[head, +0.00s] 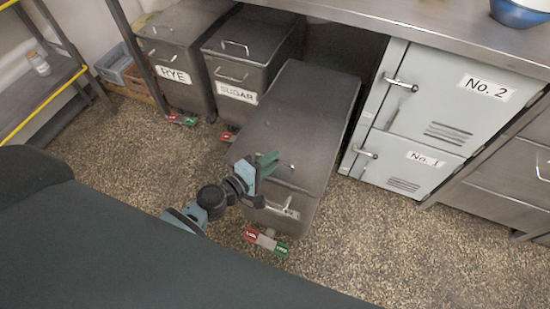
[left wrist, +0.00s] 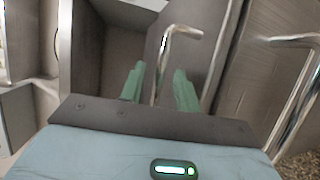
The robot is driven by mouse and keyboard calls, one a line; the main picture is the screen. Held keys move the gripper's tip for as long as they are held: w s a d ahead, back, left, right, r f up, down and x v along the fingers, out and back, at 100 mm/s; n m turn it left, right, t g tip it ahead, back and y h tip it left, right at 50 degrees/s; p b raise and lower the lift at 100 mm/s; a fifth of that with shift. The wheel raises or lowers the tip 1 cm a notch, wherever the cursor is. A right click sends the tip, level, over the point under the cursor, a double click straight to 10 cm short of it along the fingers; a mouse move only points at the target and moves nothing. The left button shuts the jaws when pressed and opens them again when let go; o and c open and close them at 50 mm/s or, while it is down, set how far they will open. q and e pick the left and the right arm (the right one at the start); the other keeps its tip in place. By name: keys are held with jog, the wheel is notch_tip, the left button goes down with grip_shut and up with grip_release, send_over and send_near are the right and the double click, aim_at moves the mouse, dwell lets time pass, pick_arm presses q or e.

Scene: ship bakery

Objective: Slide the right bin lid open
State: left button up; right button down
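The right bin (head: 325,180) is a dark grey metal bin that stands out in front of the counter, further forward than the other bins. Its flat lid (head: 305,110) covers the top. My left gripper (head: 268,164) is over the front end of this lid. In the left wrist view its two green fingers (left wrist: 158,82) are apart, with a bent metal lid handle (left wrist: 182,33) showing between and beyond them. I cannot tell whether they touch it. The handle is mostly hidden by the gripper in the head view. My right gripper is not in view.
A second metal handle (left wrist: 296,95) is close at the right in the left wrist view. The sugar bin (head: 255,45) and rye bin (head: 183,40) stand to the left. Lockers (head: 420,125) stand to the right, under the counter (head: 440,30). Speckled floor is clear in front.

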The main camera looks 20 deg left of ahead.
pick_arm(q)
jog(key=shift+x, duration=0.95)
grip_shut()
